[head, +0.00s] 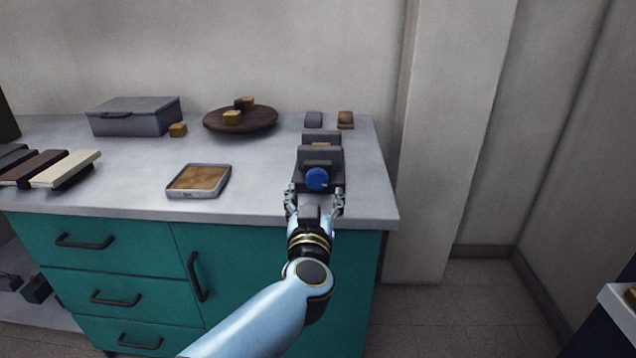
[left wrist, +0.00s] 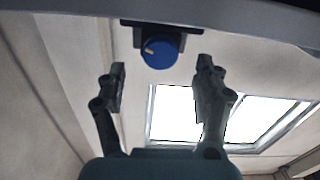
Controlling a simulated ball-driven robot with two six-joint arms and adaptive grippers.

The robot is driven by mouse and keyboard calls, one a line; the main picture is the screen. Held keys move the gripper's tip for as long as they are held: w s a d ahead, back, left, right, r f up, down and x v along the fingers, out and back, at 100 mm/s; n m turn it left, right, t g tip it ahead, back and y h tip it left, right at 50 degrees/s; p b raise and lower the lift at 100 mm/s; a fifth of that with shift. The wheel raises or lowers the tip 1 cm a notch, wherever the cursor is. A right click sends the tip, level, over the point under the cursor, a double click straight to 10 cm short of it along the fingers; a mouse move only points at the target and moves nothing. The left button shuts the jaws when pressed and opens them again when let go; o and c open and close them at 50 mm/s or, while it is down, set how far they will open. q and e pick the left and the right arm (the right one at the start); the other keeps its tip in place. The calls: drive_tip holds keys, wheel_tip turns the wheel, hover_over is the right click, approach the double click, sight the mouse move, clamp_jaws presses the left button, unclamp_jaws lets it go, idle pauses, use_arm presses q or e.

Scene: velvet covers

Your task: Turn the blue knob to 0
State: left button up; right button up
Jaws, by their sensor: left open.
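The blue knob (head: 317,179) sits on the front of a dark grey device (head: 320,156) near the right end of the counter. In the left wrist view the knob (left wrist: 160,50) shows a pale pointer mark on its left side, and no scale numbers can be read. My left gripper (head: 315,194) is open just in front of the knob. In the left wrist view its two fingers (left wrist: 160,82) stand apart on either side below the knob, with nothing between them. My right gripper is not in view.
The grey counter (head: 260,190) tops teal drawers. A shallow tray (head: 198,181) lies left of the device. A round brown board (head: 241,119) with small blocks, a grey lidded box (head: 135,116) and several flat bars (head: 64,169) stand farther left. Two small blocks (head: 314,119) sit behind the device.

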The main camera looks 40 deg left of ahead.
sight(317, 182)
use_arm(q)
drive_tip(key=x, duration=0.5)
drive_tip(key=shift+w+a+b, duration=0.15)
drive_tip(key=shift+a+b, duration=0.05)
drive_tip(key=shift+b, duration=0.2)
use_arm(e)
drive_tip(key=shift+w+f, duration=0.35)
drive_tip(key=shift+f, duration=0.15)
use_arm(q)
drive_tip(key=c, duration=1.2)
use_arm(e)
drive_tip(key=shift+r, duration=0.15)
